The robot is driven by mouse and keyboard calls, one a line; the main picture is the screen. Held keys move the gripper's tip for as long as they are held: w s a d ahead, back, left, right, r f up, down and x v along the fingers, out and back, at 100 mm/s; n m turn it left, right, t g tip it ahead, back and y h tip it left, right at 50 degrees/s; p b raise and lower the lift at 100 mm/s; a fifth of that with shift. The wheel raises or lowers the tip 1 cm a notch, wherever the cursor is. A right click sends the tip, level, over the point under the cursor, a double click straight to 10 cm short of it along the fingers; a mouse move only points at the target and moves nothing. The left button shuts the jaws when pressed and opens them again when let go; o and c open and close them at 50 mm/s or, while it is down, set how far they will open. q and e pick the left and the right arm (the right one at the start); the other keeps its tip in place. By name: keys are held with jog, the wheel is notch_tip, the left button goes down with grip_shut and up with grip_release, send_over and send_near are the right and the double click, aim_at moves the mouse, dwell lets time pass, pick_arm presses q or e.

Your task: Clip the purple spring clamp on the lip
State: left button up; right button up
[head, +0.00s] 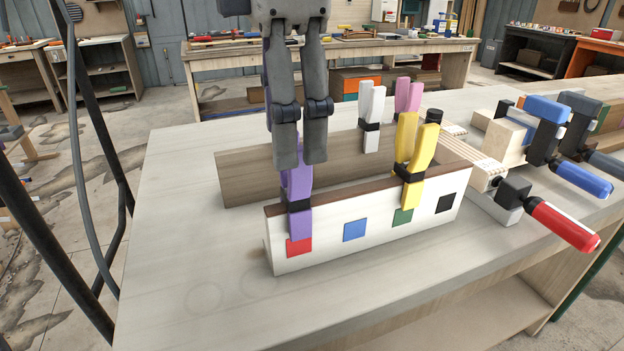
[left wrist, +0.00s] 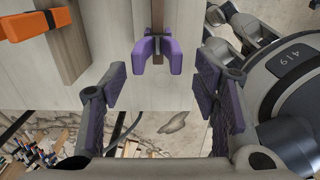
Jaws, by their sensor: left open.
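The purple spring clamp (head: 299,212) stands upright on the lip at the left end of the pale stringer board (head: 325,258), its front jaw down over the face above the red square (head: 299,247). In the left wrist view the purple clamp (left wrist: 174,57) has its two arms on either side of the brown lip (left wrist: 158,16). My left gripper (head: 301,163) is just above the clamp, pointing down, and partly hides its top. In the left wrist view its fingers (left wrist: 165,85) are spread wide, with a gap to the clamp. My right gripper is not in view.
A yellow clamp (head: 413,160) sits on the same lip above the green square. A white clamp (head: 372,118) and a pink clamp (head: 408,93) stand behind. Bar clamps with red (head: 563,226) and blue handles lie to the right. The bench (head: 180,265) is clear at front left.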

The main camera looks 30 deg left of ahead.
aim_at(295, 196)
pick_arm(q)
jog(key=f, duration=0.9)
jog(key=shift+w+d+f, duration=0.1)
jog(key=shift+w, duration=0.2)
grip_shut()
